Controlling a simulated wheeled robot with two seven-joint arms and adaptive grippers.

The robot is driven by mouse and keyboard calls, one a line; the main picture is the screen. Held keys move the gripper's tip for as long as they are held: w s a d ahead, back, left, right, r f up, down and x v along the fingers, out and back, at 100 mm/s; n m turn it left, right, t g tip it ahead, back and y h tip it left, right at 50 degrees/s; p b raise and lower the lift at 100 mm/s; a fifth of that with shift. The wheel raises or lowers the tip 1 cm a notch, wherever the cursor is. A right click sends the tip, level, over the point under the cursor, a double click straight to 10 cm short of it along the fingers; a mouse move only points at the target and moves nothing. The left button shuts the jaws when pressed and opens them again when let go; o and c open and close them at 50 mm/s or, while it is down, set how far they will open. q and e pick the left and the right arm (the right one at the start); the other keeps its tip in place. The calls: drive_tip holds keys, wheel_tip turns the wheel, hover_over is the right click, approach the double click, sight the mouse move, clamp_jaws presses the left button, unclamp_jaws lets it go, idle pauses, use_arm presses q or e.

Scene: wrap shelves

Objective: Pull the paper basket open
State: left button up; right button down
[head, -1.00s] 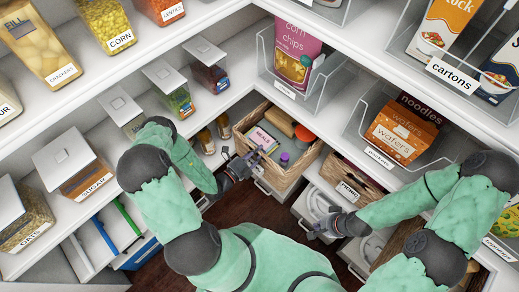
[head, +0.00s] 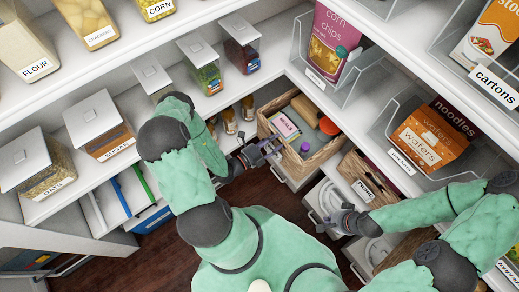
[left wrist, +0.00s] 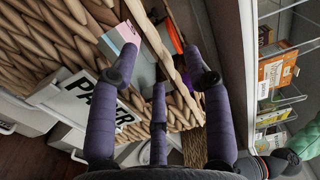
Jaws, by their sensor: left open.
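The paper basket (head: 303,166) is a woven tan basket on a low shelf at the corner in the head view. It holds a pink-and-white pack, a purple-capped item and a red-orange round item. In the left wrist view its woven front (left wrist: 55,45) carries a white label reading PAPER (left wrist: 90,100). My left gripper (head: 268,149) is open at the basket's front rim. In the left wrist view its purple fingers (left wrist: 158,75) reach over the rim, which passes between them; contact is unclear. My right gripper (head: 347,220) hangs apart, lower right, beside a white drawer; its finger opening is unclear.
A second woven basket (head: 358,168) stands right of the paper basket. White drawers (head: 325,205) sit below. Jars (head: 229,120) stand to the left, and clear bins with a wafers box (head: 430,137) are above right. Dark wood floor (head: 262,198) is free in front.

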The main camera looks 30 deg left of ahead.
use_arm(q)
drive_tip(key=v, duration=0.9)
drive_tip(key=shift+s, duration=0.1)
idle(0.4)
